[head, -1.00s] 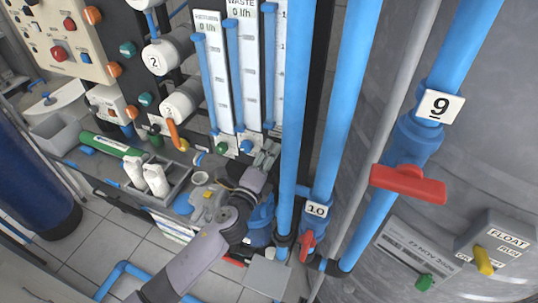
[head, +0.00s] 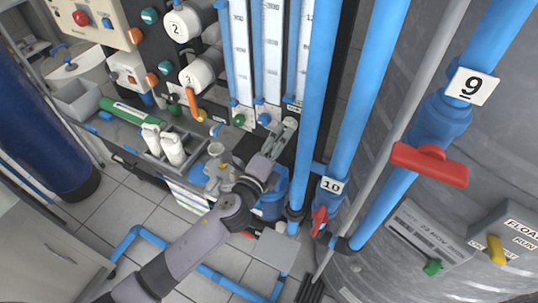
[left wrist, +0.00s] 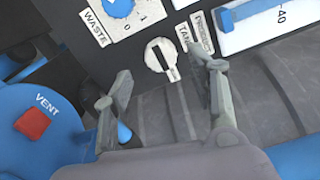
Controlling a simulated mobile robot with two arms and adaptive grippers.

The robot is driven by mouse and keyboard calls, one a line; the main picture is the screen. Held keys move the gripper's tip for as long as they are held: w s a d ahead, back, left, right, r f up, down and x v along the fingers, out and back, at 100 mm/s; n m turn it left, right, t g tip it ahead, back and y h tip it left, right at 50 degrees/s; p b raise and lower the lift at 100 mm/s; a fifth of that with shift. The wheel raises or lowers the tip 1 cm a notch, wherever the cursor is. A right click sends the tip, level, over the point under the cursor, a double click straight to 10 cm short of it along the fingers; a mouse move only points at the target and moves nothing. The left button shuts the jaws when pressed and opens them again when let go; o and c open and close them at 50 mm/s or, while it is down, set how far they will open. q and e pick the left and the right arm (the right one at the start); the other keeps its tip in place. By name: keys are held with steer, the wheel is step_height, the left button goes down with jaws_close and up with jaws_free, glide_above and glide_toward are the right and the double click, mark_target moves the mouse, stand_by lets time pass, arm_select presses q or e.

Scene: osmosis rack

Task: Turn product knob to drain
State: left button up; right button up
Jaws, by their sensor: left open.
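The product knob (left wrist: 160,57) is a pale round knob with a dark bar across it, beside the "TANK" and "PRODUCT" labels (left wrist: 200,32) in the left wrist view. Its bar slants, with its lower end toward the right. My left gripper (left wrist: 163,68) is open and empty, its fingers apart on either side just below the knob. I cannot tell whether a finger touches it. In the head view my left gripper (head: 282,138) is at the bottom of the flow-meter panel and hides the knob area. My right gripper is not in view.
A blue waste knob (left wrist: 120,8) sits up and left of the product knob. A blue vent part with a red square (left wrist: 32,123) is at the left. In the head view, blue pipes (head: 312,100) stand just right of the gripper, with a red valve handle (head: 319,220).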

arm_select(q)
steer(key=v, duration=0.7)
steer(key=shift+s, duration=0.2)
